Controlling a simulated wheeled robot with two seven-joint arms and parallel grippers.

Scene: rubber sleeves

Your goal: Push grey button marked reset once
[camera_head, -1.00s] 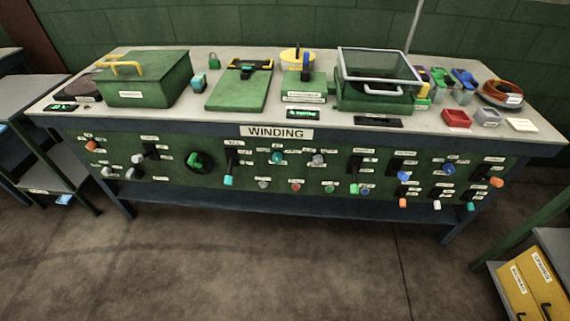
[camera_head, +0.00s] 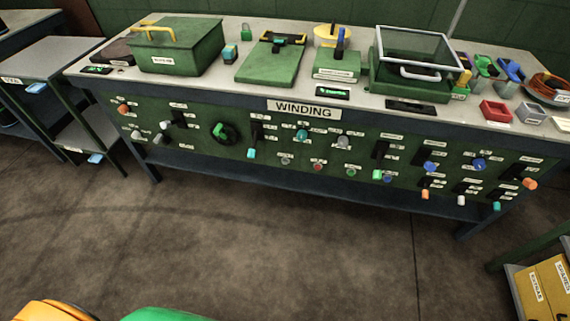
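The green front panel (camera_head: 185,152) of the bench marked WINDING carries several knobs, levers and buttons. A small grey button (camera_head: 286,160) sits low in the middle of the panel, left of a red button (camera_head: 318,167) and a green button (camera_head: 350,171). The small labels are too small to read, so I cannot tell which control is marked reset. Other greyish knobs are a grey knob (camera_head: 343,142) right of the teal knob (camera_head: 302,134) and pale knobs at the panel's left. Neither of my grippers is in view.
The bench top holds a green box with a yellow handle (camera_head: 178,48), a glass-lidded green box (camera_head: 410,75) and small bins. A side table (camera_head: 45,62) stands left, yellow drawers (camera_head: 545,290) lower right. The floor (camera_head: 290,250) before the bench is clear.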

